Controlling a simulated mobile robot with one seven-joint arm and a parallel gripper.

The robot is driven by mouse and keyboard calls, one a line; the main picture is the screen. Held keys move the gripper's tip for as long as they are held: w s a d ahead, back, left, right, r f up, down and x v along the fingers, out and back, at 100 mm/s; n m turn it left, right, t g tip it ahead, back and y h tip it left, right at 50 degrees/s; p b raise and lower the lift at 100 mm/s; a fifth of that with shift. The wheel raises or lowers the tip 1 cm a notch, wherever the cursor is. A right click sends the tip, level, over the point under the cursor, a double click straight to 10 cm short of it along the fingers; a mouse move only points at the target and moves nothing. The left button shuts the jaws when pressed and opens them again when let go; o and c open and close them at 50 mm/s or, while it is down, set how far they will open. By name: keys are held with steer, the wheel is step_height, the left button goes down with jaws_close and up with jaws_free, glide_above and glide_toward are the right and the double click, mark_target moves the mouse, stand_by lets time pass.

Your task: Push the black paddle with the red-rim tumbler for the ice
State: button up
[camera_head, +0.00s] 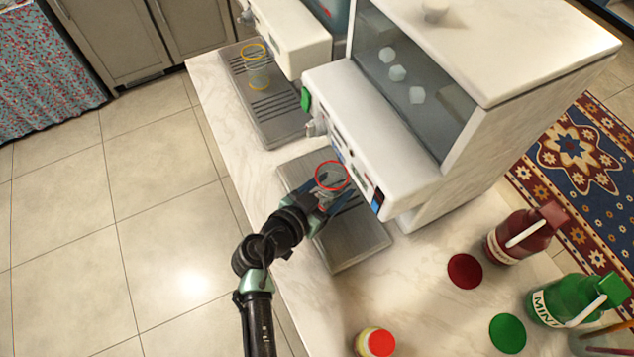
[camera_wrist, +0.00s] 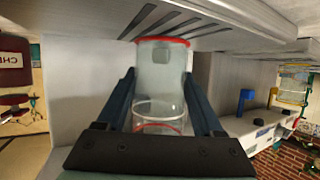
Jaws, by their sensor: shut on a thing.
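The clear tumbler with the red rim (camera_head: 333,175) is upright in my gripper (camera_head: 324,194), above the drip tray (camera_head: 362,245) and by the front of the white ice machine (camera_head: 370,130). The wrist view shows the tumbler (camera_wrist: 160,75) between both dark fingers of my gripper (camera_wrist: 160,85), which are shut on it. White ice cubes (camera_head: 397,73) show behind the machine's dark window. I cannot make out the black paddle; the machine's front overhang and the tumbler may hide it. I cannot tell whether the tumbler touches the paddle.
A yellow-rim tumbler (camera_head: 257,70) stands on another drip tray (camera_head: 268,110) at the upper left. A red bottle (camera_head: 515,240), a green MINT bottle (camera_head: 565,300), a red disc (camera_head: 465,271), a green disc (camera_head: 507,333) and a red-lidded jar (camera_head: 378,343) occupy the right counter.

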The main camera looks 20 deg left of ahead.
steer(key=shift+w+d, duration=0.35)
steer(key=shift+w, duration=0.15)
steer(key=shift+w+d, duration=0.25)
steer(key=shift+w, duration=0.05)
steer(key=shift+w+d+b, duration=0.4)
steer(key=shift+w, duration=0.1)
steer(key=shift+s+a, duration=0.1)
steer(key=shift+s+a+b, duration=0.35)
steer(key=shift+s+a, duration=0.4)
steer(key=shift+s, duration=0.2)
steer(key=shift+s+a+b, duration=0.3)
steer(key=shift+s+a, duration=0.45)
steer(key=shift+s, duration=0.2)
steer(key=s+a+b, duration=0.1)
steer(key=s+a, duration=0.2)
steer(key=s, duration=0.1)
steer(key=s+a+b, duration=0.1)
steer(key=s+a, duration=0.1)
steer(key=s, duration=0.1)
steer(key=shift+s+a+b, duration=0.1)
steer(key=shift+a+b, duration=0.25)
steer(key=shift+s+a, duration=0.25)
steer(key=shift+s, duration=0.1)
